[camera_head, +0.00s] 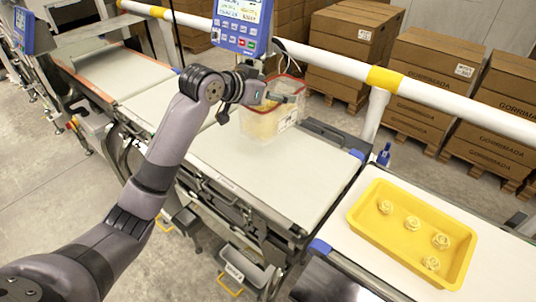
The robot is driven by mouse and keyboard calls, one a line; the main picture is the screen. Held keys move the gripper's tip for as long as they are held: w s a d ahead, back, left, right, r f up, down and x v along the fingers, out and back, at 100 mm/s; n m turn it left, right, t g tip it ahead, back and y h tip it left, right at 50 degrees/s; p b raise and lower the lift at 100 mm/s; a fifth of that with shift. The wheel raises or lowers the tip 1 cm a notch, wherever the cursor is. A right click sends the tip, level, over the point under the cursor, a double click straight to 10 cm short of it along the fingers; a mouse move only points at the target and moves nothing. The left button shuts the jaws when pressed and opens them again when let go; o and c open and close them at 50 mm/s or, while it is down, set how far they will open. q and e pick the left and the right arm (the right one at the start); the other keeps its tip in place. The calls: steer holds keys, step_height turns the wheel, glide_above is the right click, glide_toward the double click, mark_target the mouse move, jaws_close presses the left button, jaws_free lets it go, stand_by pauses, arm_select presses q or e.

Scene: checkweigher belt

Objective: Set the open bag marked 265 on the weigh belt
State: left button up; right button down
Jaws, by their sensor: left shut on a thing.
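A clear open bag (262,126) with a reddish rim and pale yellow contents is at the far side of the white weigh belt (267,172). Its marking is too small to read. My left gripper (288,98) is shut on the bag near its upper edge. The bag looks upright; I cannot tell whether its bottom touches the belt. The gripper and wrist hide part of the bag's top. My right gripper is not in view.
A yellow tray (365,235) with several pale wrapped pieces stands on the right-hand surface. A blue display panel (241,25) hangs just above and behind my wrist. A white and yellow rail (440,100) runs behind the belts. The weigh belt's front part is clear.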

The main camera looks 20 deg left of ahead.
arm_select(q)
steer(key=shift+w+r, duration=0.4)
steer(key=shift+w+f, duration=0.1)
steer(key=shift+f, duration=0.05)
step_height(320, 180, down, 19)
steer(key=p, duration=0.2)
steer(key=shift+f, duration=0.2)
steer(key=shift+a+f, duration=0.1)
steer(key=shift+c, duration=0.2)
steer(key=o, duration=1.9)
